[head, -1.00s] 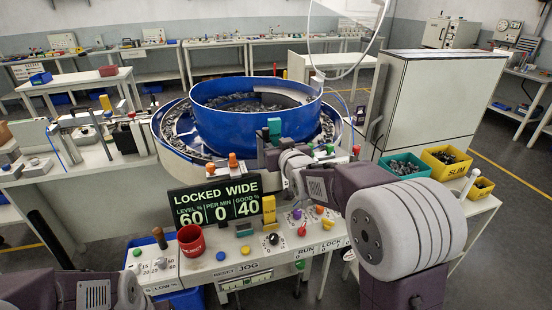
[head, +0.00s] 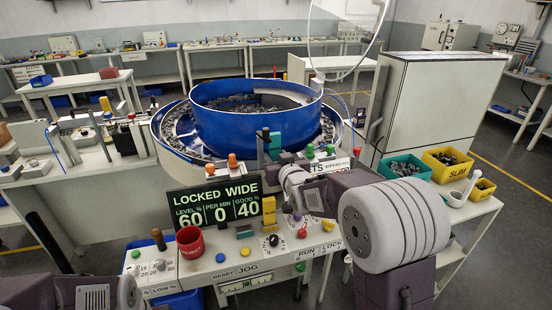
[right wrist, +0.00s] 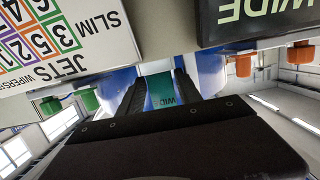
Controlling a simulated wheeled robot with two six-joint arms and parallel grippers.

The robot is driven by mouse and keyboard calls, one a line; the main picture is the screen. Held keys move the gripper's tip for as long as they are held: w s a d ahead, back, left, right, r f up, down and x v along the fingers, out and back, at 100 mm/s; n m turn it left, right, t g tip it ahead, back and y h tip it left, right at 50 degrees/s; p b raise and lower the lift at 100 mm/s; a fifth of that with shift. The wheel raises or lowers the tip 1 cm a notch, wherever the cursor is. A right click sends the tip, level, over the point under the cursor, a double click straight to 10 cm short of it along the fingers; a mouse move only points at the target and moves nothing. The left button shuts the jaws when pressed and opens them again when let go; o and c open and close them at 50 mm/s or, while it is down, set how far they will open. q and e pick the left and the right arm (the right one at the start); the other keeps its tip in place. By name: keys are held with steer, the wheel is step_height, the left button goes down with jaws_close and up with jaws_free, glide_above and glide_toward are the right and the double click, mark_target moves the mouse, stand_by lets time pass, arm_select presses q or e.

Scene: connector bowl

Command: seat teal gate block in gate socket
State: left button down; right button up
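The teal gate block (head: 275,146) is held upright in front of the blue bowl. My right gripper (head: 268,153) is shut on it. In the right wrist view the teal block (right wrist: 161,91), lettered WIDE, sits between the two black fingers (right wrist: 160,98). I cannot make out the gate socket; the block, my gripper and arm cover part of the bowl's front. My left arm shows at the lower left, but its fingers are not in view.
The blue bowl (head: 235,128) stands behind the block. A LOCKED WIDE display (head: 215,200), yellow block (head: 269,211), red cup (head: 190,241) and several knobs crowd the front panel. The JETS board (head: 335,166) is right of the gripper. Teal (head: 404,168) and yellow (head: 447,160) bins stand farther right.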

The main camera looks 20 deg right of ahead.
steer(key=shift+s+r, duration=0.1)
steer(key=shift+r, duration=0.2)
steer(key=s+r, duration=0.2)
steer(key=s, duration=0.9)
steer(key=shift+s+d, duration=0.2)
steer(key=shift+s, duration=0.1)
steer(key=s+f+g, duration=0.2)
steer(key=f, duration=0.2)
steer(key=s+f+g, duration=0.1)
steer(key=f+g, duration=0.1)
steer(key=f, duration=0.3)
steer(key=s+f+g, duration=0.2)
steer(key=f, duration=0.3)
steer(key=shift+s+d+f, duration=0.15)
steer(key=shift+s+f, duration=0.05)
steer(key=shift+s, duration=0.1)
steer(key=s+f+g, duration=0.8)
steer(key=s+f, duration=0.2)
steer(key=s, duration=0.5)
steer(key=shift+a+f+m+g, duration=0.25)
steer(key=shift+f+m+g, duration=0.05)
steer(key=shift+s+r, duration=0.1)
